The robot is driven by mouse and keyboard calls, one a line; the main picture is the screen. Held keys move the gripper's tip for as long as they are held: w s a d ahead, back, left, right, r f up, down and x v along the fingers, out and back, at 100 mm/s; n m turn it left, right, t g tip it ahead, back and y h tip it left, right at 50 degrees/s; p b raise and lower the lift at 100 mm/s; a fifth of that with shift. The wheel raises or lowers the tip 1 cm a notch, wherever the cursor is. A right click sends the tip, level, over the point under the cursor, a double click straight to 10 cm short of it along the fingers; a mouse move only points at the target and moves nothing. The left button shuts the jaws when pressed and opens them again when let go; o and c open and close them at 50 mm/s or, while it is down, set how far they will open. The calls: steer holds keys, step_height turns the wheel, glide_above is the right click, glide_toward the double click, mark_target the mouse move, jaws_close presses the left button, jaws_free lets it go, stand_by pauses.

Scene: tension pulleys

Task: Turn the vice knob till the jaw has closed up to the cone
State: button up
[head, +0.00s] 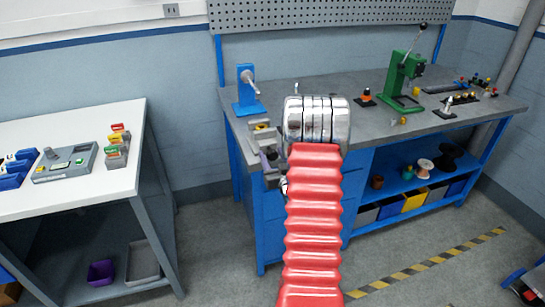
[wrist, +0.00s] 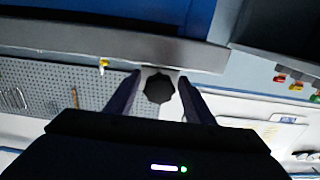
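The vice (head: 262,128) is a grey block with pale yellowish parts at the front left edge of the workbench, partly covered by my chrome wrist in the head view. The dark, many-sided vice knob (wrist: 158,88) shows in the wrist view in front of a pale grey block. My gripper (wrist: 160,77) is open, with one dark finger on each side of the knob. A narrow gap shows between the knob and each finger; I see no contact. The cone and the jaw's gap to it cannot be made out.
The grey workbench (head: 360,110) carries a blue stand (head: 246,95) behind the vice and a green press (head: 402,75) at right. A white table (head: 70,199) with trays and coloured parts stands at left. Open floor lies between them.

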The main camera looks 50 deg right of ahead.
steer(key=c, duration=0.9)
steer(key=shift+m, duration=1.6)
steer(key=o, duration=1)
steer(key=v, duration=1.3)
steer(key=shift+s+a, duration=0.25)
steer(key=shift+s, duration=0.05)
